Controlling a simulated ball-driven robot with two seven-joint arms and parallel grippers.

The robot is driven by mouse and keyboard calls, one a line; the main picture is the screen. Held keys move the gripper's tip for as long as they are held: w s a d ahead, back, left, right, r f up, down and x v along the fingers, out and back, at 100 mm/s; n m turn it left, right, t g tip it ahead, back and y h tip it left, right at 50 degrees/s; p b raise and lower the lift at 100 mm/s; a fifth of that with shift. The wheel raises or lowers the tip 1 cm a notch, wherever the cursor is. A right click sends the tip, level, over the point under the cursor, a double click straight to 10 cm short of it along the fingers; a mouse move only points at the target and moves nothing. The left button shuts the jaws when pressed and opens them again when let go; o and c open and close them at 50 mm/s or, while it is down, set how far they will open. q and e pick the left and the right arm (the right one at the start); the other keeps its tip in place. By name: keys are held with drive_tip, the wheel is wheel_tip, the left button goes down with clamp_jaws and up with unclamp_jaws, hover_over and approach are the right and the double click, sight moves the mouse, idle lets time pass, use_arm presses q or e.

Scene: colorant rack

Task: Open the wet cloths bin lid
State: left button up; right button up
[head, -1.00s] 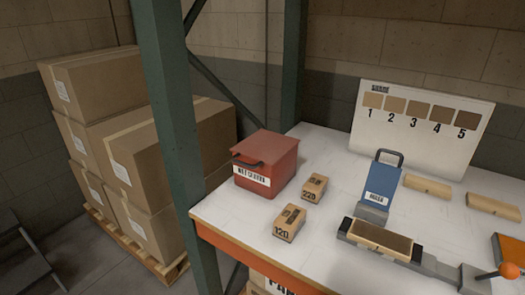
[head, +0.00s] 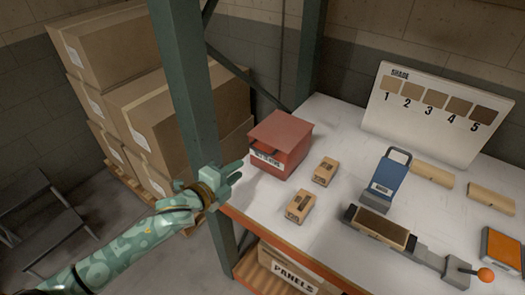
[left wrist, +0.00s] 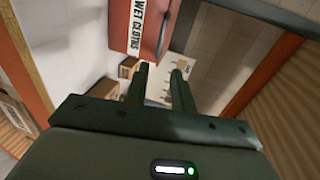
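The red wet cloths bin (head: 290,160) stands on the left end of the white bench top, with its flat red lid (head: 281,131) on top. The lid looks down. Its white "WET CLOTHS" label (left wrist: 136,28) and red front (left wrist: 151,30) show at the top of the left wrist view, with a dark handle beside the label. My left gripper (head: 236,170) is just left of the bin's front in the head view, near the green post, apart from the bin. In the left wrist view its two fingers (left wrist: 160,78) are spread with nothing between them. My right gripper is not in view.
A green rack post (head: 184,90) stands left of the bin. The orange bench edge (head: 262,240) runs in front. Stacked cartons (head: 150,125) stand at left.

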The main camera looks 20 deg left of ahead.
sight(262, 153)
use_arm(q)
drive_tip(key=b+x, duration=0.2)
drive_tip(key=x, duration=1.1)
drive_tip(key=shift+f, duration=0.1)
clamp_jaws()
